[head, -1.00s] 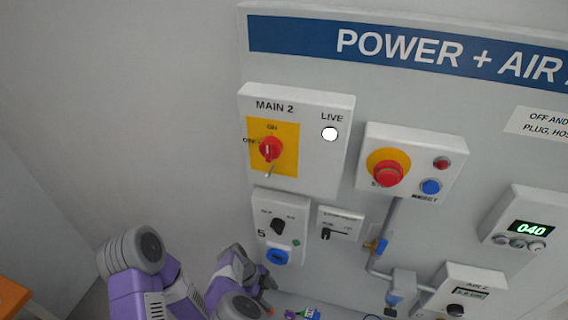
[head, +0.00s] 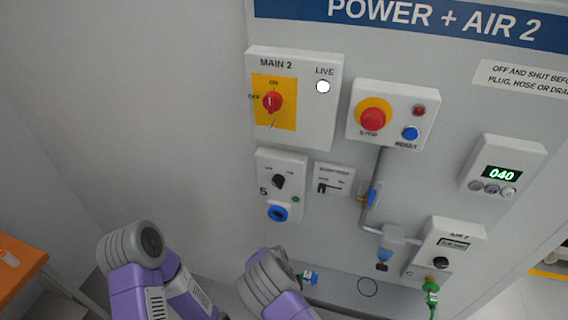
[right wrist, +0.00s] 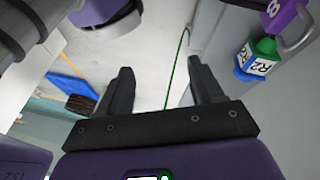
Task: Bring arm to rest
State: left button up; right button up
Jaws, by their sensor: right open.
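My purple and grey arms show at the bottom of the head view, one at the left and one nearer the middle; no gripper fingers can be made out there. In the right wrist view my right gripper (right wrist: 160,88) is open, with nothing between its two dark fingers. Beyond it lie pale floor and a thin green hose (right wrist: 178,60). My left gripper is not visible. The power and air panel (head: 400,100) stands ahead, with the MAIN 2 switch box (head: 312,110) at its upper left.
A red stop button (head: 373,119), a display box reading 040 (head: 503,172) and the AIR 2 unit (head: 448,245) are on the panel. An orange table (head: 18,268) is at the left. A purple padlock and a block tagged R2 (right wrist: 258,60) hang close to the right gripper's side.

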jog(key=s+d+f+n+y+b, duration=0.3)
jog(key=s+d+f+n, duration=0.3)
jog(key=s+d+f, duration=0.15)
jog(key=s+a+r+n+t+y+b, duration=0.1)
jog(key=s+n+t+y+b, duration=0.2)
jog(key=s+n, duration=0.4)
jog(key=shift+s+a+r+n+y+b, duration=0.35)
jog(key=shift+n+y+b, duration=0.45)
jog(key=shift+n+y, duration=0.3)
jog(key=shift+d, duration=0.1)
